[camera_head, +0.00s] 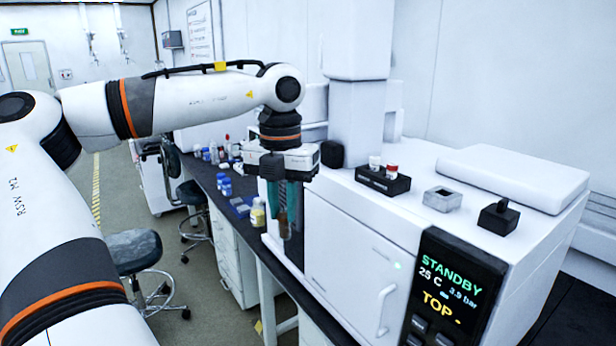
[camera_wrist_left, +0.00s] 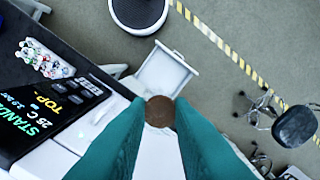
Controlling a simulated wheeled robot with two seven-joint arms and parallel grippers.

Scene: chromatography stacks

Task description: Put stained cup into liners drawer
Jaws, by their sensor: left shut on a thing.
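My left gripper (camera_head: 283,207) hangs fingers down in front of the bench, left of the white instrument. Its teal fingers are shut on a small brown cup, the stained cup (camera_head: 283,224). In the left wrist view the cup (camera_wrist_left: 160,112) shows as a brown round shape between the fingertips (camera_wrist_left: 160,118). Beyond and below it, a pale drawer (camera_wrist_left: 166,72) stands pulled open and looks empty. I cannot read a label on it, so I cannot tell whether it is the liners drawer. My right gripper is not in view.
The white instrument (camera_head: 350,250) with a lit display (camera_head: 452,285) stands close on the right. On its top are a black vial rack (camera_head: 383,182) and a metal block (camera_head: 442,199). Bottles crowd the dark bench behind. Stools (camera_head: 133,250) stand on the floor at left.

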